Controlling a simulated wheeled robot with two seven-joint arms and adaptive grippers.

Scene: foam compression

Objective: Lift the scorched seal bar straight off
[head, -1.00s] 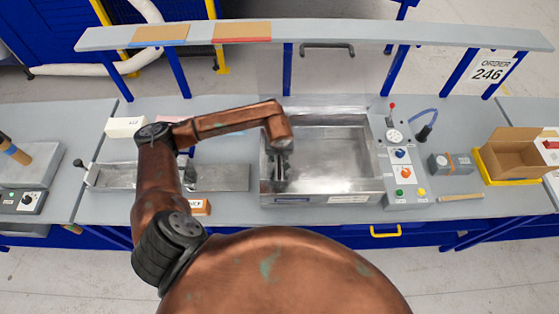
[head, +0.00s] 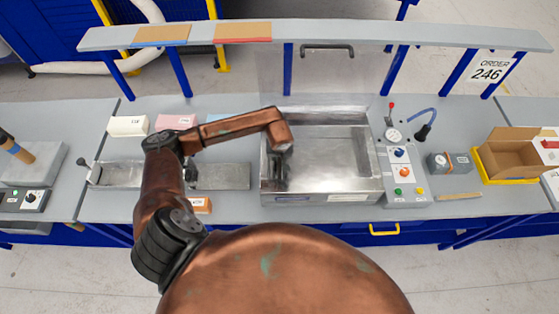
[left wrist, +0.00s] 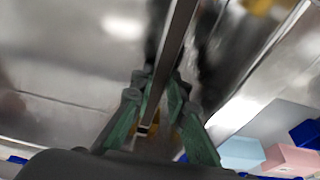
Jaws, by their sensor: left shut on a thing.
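The seal bar (left wrist: 178,45) is a long, thin metal bar in the left wrist view, running from the top edge down between the fingers. My left gripper (left wrist: 158,98) has its green-grey fingers shut on the bar. In the head view my left gripper (head: 279,172) points down into the left side of the open metal chamber (head: 327,170). There the gripper and forearm hide most of the bar, so I cannot tell whether it is clear of its seat. Scorching is not clear in either view. My right gripper is not in view.
The clear lid (head: 322,75) stands raised behind the chamber. White (head: 127,126), pink (head: 176,121) and orange (head: 200,206) blocks lie left. A shelf (head: 340,32) spans the back.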

